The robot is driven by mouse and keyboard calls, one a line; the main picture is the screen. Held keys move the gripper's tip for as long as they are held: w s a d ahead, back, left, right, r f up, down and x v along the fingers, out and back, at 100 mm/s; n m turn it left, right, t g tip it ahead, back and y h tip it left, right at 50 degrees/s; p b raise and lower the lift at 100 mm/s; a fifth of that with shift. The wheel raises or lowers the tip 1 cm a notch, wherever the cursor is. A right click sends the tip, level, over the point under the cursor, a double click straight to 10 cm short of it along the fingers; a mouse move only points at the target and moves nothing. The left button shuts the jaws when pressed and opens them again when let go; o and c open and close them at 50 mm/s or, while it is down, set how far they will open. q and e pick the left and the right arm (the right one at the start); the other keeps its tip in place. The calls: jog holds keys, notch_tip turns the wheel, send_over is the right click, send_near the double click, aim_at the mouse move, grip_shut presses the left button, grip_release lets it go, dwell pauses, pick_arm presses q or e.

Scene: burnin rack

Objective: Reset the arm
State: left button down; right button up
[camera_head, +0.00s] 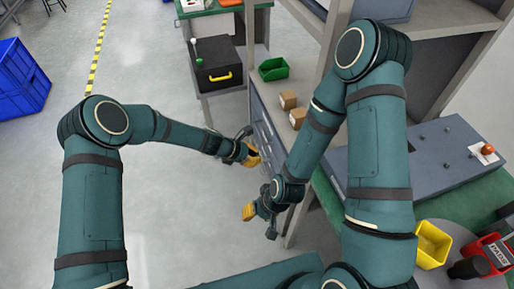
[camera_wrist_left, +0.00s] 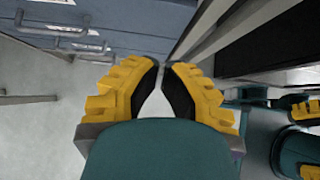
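My left gripper (camera_head: 253,157) is near the middle of the head view, in front of the grey drawer cabinet (camera_head: 266,130). In the left wrist view its two yellow fingers with black pads (camera_wrist_left: 161,66) come together at the tips, with nothing between them. My right gripper (camera_head: 252,213) is lower in the head view, turned down over the floor, and holds nothing that I can see. Its finger opening is not clear. Yellow parts of it also show at the right edge of the left wrist view (camera_wrist_left: 302,112).
A workbench with a grey panel (camera_head: 440,155), yellow bin (camera_head: 432,246) and red bin (camera_head: 491,253) is on the right. Brown boxes (camera_head: 289,100) and a green bin (camera_head: 273,69) are on the cabinet side. A blue crate (camera_head: 20,80) is far left.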

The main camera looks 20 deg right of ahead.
pick_arm(q)
jog(key=shift+a, duration=0.15)
jog(key=s+a+m+y, duration=0.2)
jog(key=s+a+m, duration=0.6)
jog(key=s+a, duration=0.2)
jog(key=s+a+m+t+y, duration=0.1)
jog(key=s+a+m+y, duration=0.2)
jog(key=s+a+m, duration=0.5)
jog(key=s+a, duration=0.2)
jog(key=a, duration=0.4)
jog(key=shift+f+m, duration=0.4)
